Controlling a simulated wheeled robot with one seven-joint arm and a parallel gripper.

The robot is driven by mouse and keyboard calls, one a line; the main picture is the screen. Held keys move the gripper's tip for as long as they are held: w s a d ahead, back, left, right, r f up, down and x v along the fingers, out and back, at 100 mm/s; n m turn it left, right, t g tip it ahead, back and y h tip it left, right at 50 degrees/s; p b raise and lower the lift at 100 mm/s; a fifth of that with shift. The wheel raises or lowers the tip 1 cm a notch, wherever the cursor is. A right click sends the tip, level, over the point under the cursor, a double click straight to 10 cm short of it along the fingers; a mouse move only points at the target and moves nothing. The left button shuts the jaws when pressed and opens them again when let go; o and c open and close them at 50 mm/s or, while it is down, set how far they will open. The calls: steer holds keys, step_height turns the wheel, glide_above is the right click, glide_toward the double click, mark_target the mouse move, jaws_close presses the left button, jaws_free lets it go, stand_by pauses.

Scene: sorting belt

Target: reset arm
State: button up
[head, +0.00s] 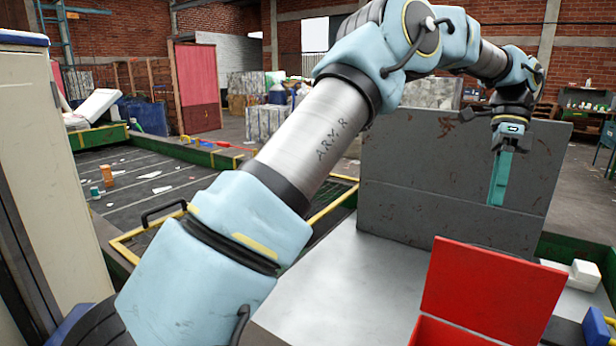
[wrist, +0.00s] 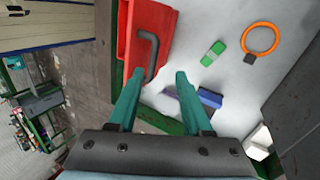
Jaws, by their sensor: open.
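My gripper (head: 499,178) has teal fingers and hangs at the end of my arm on the right of the head view, in front of the grey metal panel (head: 400,165). In the wrist view my gripper (wrist: 160,88) shows two teal fingers spread apart with nothing between them. The fingers are above the table and the red box (wrist: 130,50), apart from them as far as I can tell.
The red box (head: 470,290) with its raised lid stands on the grey table (head: 320,290). The wrist view shows a green item (wrist: 213,53), an orange ring (wrist: 262,37) and a blue item (wrist: 209,98). White blocks (head: 580,272) lie at the right. A belt (head: 140,180) runs left.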

steer(key=w+a+f+n+t+h, duration=0.1)
steer(key=w+a+f+n, duration=0.25)
steer(key=a, duration=0.45)
steer(key=w+a+f+n+t+h+b, duration=0.1)
steer(key=w+a+f+n, duration=0.15)
steer(key=a+n, duration=0.45)
steer(key=w+a+f+n+t+h, duration=0.15)
steer(key=w+a, duration=0.25)
steer(key=a, duration=0.6)
steer(key=s+a+f+n, duration=0.2)
steer(key=a+n, duration=0.1)
steer(key=a, duration=0.4)
steer(key=s+a+f+n+t, duration=0.1)
steer(key=s+a+f+n, duration=0.1)
steer(key=a, duration=0.5)
steer(key=s+a+f+n+t+b, duration=0.1)
steer(key=s+a+f+n, duration=0.2)
steer(key=a+n, duration=0.3)
steer(key=shift+s+a, duration=0.6)
steer(key=shift+a, duration=0.5)
